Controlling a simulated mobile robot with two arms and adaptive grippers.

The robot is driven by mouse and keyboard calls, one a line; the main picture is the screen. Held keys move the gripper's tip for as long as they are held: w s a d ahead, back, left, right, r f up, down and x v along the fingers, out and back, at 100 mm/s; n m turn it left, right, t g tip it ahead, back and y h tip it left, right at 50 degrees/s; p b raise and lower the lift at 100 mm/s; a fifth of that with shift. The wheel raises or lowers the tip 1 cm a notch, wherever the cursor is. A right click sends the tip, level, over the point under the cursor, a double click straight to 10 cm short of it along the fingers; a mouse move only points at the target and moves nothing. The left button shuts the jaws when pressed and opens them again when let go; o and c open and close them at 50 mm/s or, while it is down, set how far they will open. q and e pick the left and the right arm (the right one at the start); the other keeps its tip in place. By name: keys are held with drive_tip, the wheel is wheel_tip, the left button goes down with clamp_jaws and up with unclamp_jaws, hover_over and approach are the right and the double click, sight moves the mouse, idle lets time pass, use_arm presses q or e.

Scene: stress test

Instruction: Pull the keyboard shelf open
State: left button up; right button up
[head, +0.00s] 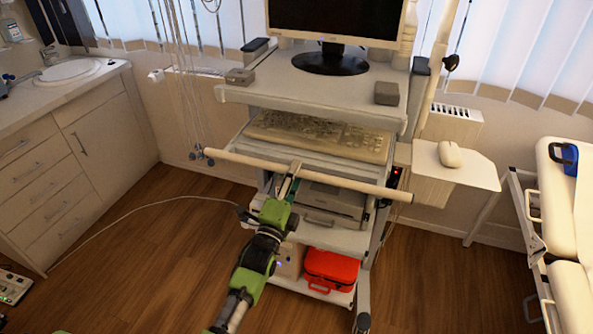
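The keyboard shelf (315,161) is a grey tray under the top of a medical cart, and it sticks out some way from beneath it. A beige keyboard (320,136) lies on it. A long pale handle bar (345,182) runs across the shelf's front. My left gripper (294,178) is at this bar, left of its middle, with its fingertips overlapping the bar. The fingers show narrow and small, so I cannot tell whether they are closed around it. My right gripper is not in view.
A monitor (335,20) stands on the cart top (320,88). A side tray (470,168) with a mouse (450,154) juts out right. A printer (335,200) and a red case (331,270) sit below. A bed (565,230) stands right, cabinets (70,150) left. Wood floor is open in front.

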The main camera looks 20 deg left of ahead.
use_arm(q)
drive_tip(key=shift+w+r, duration=0.1)
drive_tip(key=shift+w, duration=0.45)
clamp_jaws()
drive_tip(key=shift+s, duration=0.15)
